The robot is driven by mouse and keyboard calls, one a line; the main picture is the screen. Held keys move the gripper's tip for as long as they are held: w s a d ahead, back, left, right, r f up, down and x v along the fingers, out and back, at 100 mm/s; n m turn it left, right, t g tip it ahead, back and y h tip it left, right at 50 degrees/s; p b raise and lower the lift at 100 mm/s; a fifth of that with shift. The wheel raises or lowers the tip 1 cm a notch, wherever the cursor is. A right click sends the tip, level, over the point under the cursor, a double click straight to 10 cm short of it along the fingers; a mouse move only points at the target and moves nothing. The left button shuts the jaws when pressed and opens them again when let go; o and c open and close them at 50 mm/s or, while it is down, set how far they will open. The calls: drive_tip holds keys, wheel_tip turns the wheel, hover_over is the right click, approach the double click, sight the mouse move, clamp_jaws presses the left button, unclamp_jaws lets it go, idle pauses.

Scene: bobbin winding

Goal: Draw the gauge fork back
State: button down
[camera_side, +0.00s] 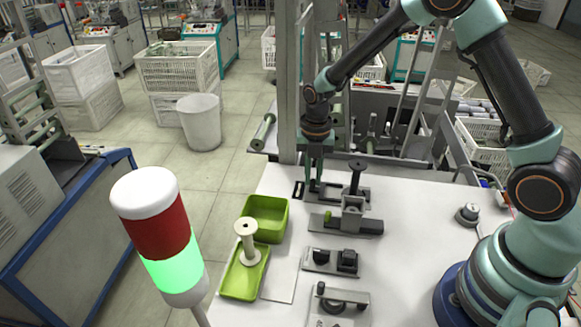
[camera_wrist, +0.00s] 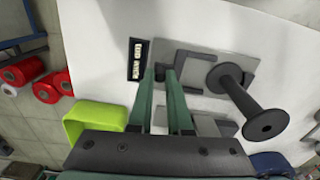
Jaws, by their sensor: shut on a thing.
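My gripper (camera_wrist: 166,74) is shut on a small dark knob at the left end of a grey plate in the wrist view. The knob appears to belong to the gauge fork (camera_wrist: 185,59), a dark grey angular piece that reaches right toward the black bobbin (camera_wrist: 246,104). The bobbin stands at the plate's right side. I cannot tell whether the fork touches it. In the side view my gripper (camera_side: 315,182) points down at the left end of this plate, and the bobbin (camera_side: 356,176) is just right of it. The fork is mostly hidden there.
A small counter display (camera_wrist: 138,60) lies left of the plate. Several fixtures, including a grey block (camera_side: 352,218), stand in a row toward the front. A green bin (camera_side: 267,216) and a green tray (camera_side: 243,279) with a pale spool are at left. A signal lamp (camera_side: 170,255) shows green.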

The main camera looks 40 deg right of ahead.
drive_tip(key=shift+w+a, duration=0.2)
drive_tip(key=shift+a, duration=0.05)
idle(0.5)
drive_tip(key=c, duration=0.9)
unclamp_jaws()
drive_tip(key=shift+r, duration=3.5)
